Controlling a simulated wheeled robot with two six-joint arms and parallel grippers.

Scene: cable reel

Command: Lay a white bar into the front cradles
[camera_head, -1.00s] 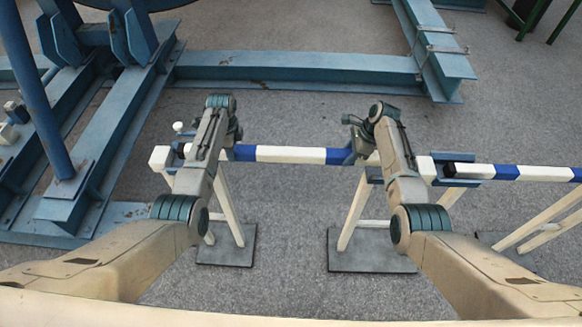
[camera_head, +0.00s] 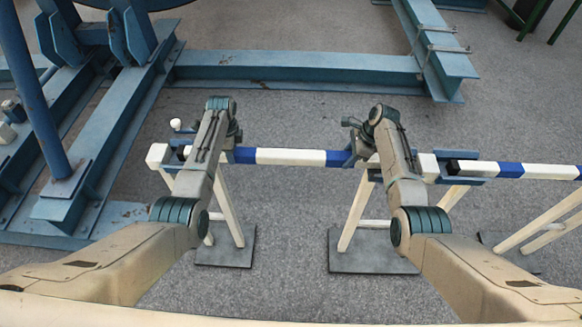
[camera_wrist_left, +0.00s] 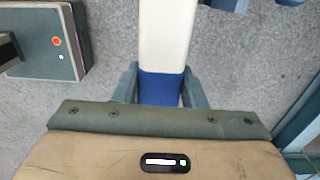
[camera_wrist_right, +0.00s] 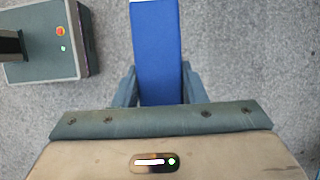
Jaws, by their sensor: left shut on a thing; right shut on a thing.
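The white bar (camera_head: 290,156) has blue bands and lies level across the head view between my two grippers. My left gripper (camera_head: 222,153) is shut on it; in the left wrist view the fingers stand either side of a blue band (camera_wrist_left: 160,88). My right gripper (camera_head: 357,152) is shut on it too, at another blue band (camera_wrist_right: 158,70) in the right wrist view. Blue cradle parts show at the left trestle (camera_head: 228,205) and right trestle (camera_head: 353,210). My arms partly hide both trestle tops, and I cannot tell whether the bar touches a cradle.
A second blue-and-white bar (camera_head: 550,171) with a black end lies at the right, its near end at a blue bracket. A blue steel frame (camera_head: 300,68) stands behind and to the left. Dark base plates (camera_head: 372,252) lie under the trestles. Grey floor is open between them.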

